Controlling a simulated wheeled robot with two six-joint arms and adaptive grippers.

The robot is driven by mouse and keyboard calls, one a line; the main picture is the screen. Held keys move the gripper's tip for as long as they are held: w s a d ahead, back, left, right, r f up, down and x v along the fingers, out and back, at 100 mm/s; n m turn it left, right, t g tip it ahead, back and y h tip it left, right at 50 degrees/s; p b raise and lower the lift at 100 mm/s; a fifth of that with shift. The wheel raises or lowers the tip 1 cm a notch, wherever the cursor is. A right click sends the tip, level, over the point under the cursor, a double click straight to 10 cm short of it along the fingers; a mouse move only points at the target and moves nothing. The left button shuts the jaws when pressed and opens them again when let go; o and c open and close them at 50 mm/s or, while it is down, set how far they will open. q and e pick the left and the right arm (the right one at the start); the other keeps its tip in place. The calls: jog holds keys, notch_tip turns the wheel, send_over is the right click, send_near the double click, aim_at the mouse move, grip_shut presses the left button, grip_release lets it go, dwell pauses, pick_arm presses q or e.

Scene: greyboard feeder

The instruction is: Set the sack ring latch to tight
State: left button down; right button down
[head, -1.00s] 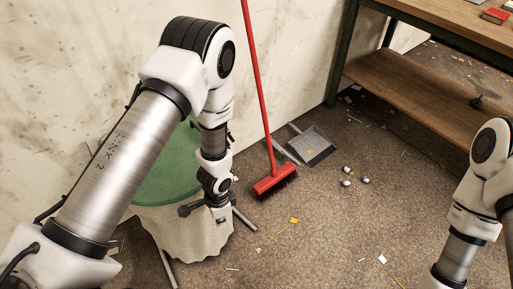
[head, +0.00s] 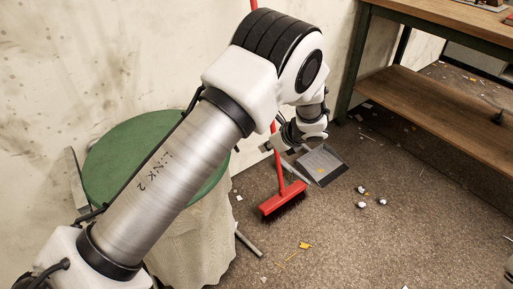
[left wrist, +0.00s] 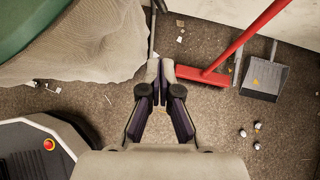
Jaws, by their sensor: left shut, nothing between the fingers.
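The sack stand has a round green top (head: 120,150) and a pale cloth sack (head: 205,240) hanging below it, at the left of the head view. The green top (left wrist: 25,25) and sack (left wrist: 95,50) also show at the upper left of the left wrist view. I cannot make out the ring latch in either view. My left gripper (left wrist: 160,66) is shut and empty, in the air right of the sack and apart from it. In the head view it (head: 268,147) is small and partly hidden beyond my arm, which also covers part of the green top.
A red broom (head: 284,200) stands right of the sack, with a grey dustpan (head: 322,163) behind it. Small shiny balls (head: 362,190) and scraps lie on the floor. A workbench (head: 430,90) stands at the back right. A grey leg (head: 247,243) juts beside the sack.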

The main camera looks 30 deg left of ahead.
pick_arm(q)
jog(key=a+r+b+x, duration=0.1)
jog(key=a+b+x, duration=0.1)
jog(key=x, duration=0.9)
jog(key=shift+w+a+r+b, duration=0.2)
jog(key=shift+a+b, duration=0.1)
jog(key=shift+b, duration=0.55)
jog(key=shift+f, duration=0.1)
